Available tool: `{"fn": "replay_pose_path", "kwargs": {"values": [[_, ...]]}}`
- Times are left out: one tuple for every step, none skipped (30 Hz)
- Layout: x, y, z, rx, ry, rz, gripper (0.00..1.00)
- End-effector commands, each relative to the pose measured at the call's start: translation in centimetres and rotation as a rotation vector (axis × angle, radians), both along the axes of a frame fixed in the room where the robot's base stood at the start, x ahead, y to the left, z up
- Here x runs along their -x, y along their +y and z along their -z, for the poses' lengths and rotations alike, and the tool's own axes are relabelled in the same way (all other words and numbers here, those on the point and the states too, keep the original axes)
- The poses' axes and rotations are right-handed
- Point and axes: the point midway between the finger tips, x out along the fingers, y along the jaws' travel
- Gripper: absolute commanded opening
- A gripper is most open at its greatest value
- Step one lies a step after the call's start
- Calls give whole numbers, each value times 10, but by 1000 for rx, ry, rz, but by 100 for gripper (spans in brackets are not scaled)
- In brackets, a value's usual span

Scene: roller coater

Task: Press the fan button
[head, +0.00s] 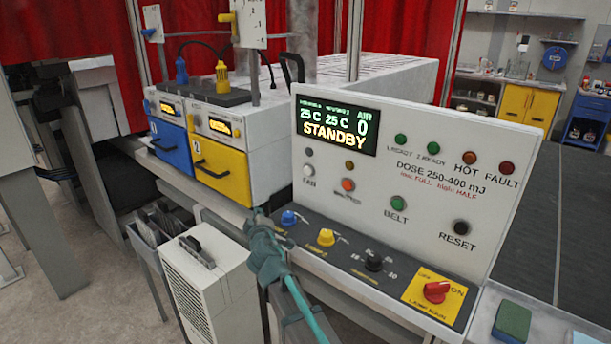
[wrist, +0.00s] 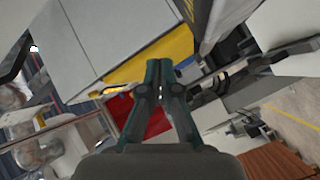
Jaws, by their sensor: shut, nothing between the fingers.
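The fan button is a small white round button (head: 308,170) above the label FAN, at the left of the control panel (head: 440,225) in the head view. My gripper (head: 258,213) is teal, shut and empty. In the head view it is in front of the panel's lower left end, below and left of the fan button and apart from it. In the wrist view my gripper's fingertips (wrist: 158,64) meet, with a yellow surface (wrist: 160,55) beyond them. I cannot make out the fan button in the wrist view.
The display (head: 337,124) reads STANDBY. An orange button (head: 348,184), green belt button (head: 398,202) and black reset button (head: 461,227) are on the same panel. Blue (head: 288,217), yellow (head: 326,237) and black knobs (head: 375,262) and a red switch (head: 437,291) line the lower ledge.

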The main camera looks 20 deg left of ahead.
Motion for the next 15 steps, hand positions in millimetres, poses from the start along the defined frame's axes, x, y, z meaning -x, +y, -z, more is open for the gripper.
{"fn": "replay_pose_path", "kwargs": {"values": [[-3, -12, -15, -27, 3, 23, 0], [-5, -18, -23, -43, 5, 34, 0], [-8, -26, -34, -62, 10, 50, 0], [-10, -32, -42, -78, 13, 62, 0], [-12, -38, -49, -92, 16, 72, 0], [-13, -44, -58, -110, 20, 85, 0], [-14, -49, -65, -123, 24, 94, 0], [-15, -54, -70, -133, 26, 103, 0], [-16, -59, -77, -148, 29, 112, 0], [-17, -63, -81, -157, 32, 118, 0], [-18, -66, -85, -164, 34, 122, 0], [-18, -69, -89, -172, 37, 129, 0], [-18, -71, -91, -177, 37, 132, 0], [-19, -73, -94, -182, 39, 135, 0], [-19, -74, -96, -186, 41, 138, 0]]}}
